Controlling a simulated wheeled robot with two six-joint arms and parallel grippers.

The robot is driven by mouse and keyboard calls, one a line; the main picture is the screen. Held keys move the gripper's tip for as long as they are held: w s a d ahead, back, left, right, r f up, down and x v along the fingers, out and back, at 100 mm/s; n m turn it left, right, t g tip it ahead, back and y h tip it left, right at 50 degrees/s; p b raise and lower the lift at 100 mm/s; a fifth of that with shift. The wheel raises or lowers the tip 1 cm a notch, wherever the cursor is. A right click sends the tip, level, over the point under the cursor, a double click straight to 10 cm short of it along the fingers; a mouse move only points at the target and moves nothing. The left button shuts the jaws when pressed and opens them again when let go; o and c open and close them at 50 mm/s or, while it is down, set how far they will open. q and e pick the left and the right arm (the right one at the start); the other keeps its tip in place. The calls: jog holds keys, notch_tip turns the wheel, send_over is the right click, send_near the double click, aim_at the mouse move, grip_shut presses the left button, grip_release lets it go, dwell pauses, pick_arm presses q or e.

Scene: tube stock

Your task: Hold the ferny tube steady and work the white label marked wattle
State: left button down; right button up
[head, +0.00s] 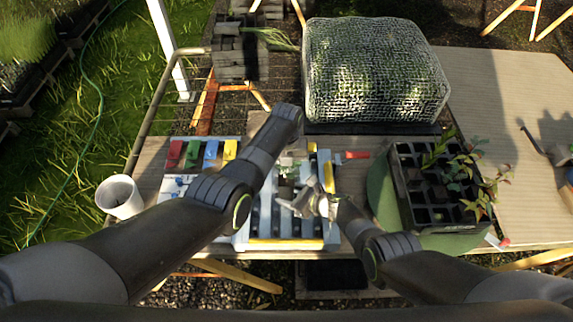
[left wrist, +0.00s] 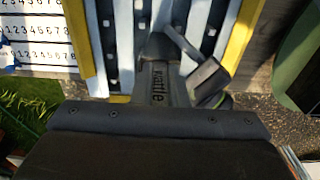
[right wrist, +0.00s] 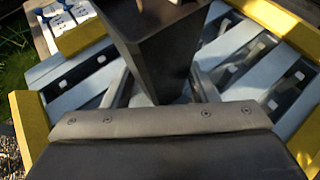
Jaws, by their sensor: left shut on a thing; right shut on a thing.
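In the left wrist view the label marked wattle (left wrist: 158,84) stands in shadow, so it looks grey, with its word running lengthwise. My left gripper (left wrist: 165,62) is shut on it; its exact contact is hard to see. In the right wrist view a dark tapered tube (right wrist: 160,50) stands between the fingers of my right gripper (right wrist: 165,92), which is shut on it. In the head view my right gripper (head: 308,203) is low over the slatted rack (head: 262,215). The tube's top and soil are not clear.
Red, green, blue and yellow pieces (head: 202,153) lie left of the rack. A red-handled tool (head: 354,155) lies behind right. A black cell tray (head: 406,160) with seedlings stands right, a white pot (head: 120,196) left, a mesh-covered dome (head: 375,70) at the back.

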pick_arm(q)
jog(key=c, duration=1.3)
grip_release()
jog(key=shift+c, duration=0.2)
notch_tip(320, 180, up, 12)
jog(key=shift+w, duration=0.25)
pick_arm(e)
jog(key=o, duration=0.8)
jog(key=shift+o, duration=0.2)
jog(key=shift+d, duration=0.1)
jog(key=shift+v, duration=5.95)
